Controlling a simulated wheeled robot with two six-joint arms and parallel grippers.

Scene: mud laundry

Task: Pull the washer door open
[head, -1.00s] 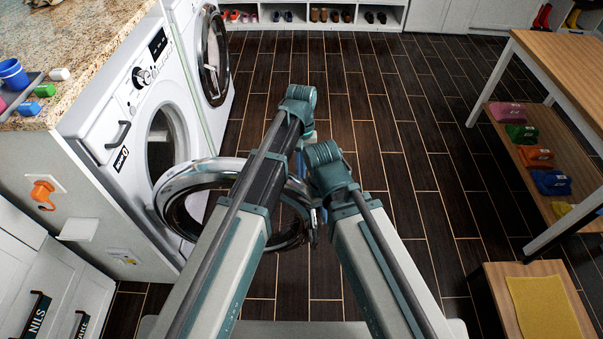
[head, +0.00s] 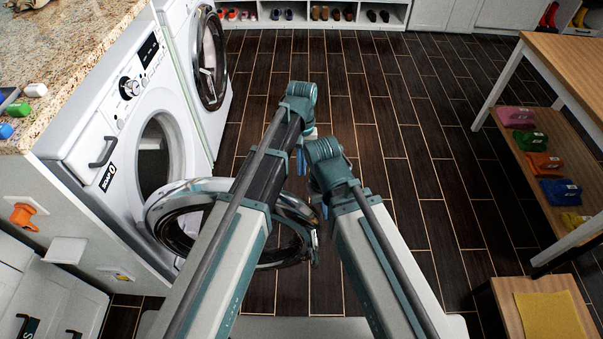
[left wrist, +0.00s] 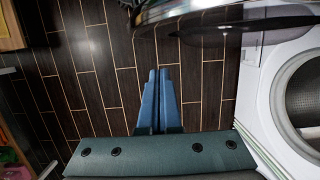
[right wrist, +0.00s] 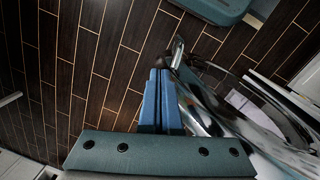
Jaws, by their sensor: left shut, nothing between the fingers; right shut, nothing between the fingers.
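The washer (head: 128,150) stands at the left in the head view, its round drum opening exposed. Its round door (head: 178,190), with a chrome ring and dark glass, stands swung out from the front, partly hidden behind my arms. My left gripper (head: 301,165) is shut and empty, above and beyond the door; the ring shows ahead of it in the left wrist view (left wrist: 225,22). My right gripper (head: 323,210) is shut and empty, close to the door's free edge. In the right wrist view its fingertips (right wrist: 160,72) are beside the ring (right wrist: 215,110) and latch end (right wrist: 178,48); contact is unclear.
A second machine (head: 208,60) stands beyond the washer. A granite counter (head: 75,60) is at the left. A wooden table (head: 575,70) with a lower shelf and a low bench (head: 505,310) stand at the right. The dark tiled floor (head: 400,150) between is clear.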

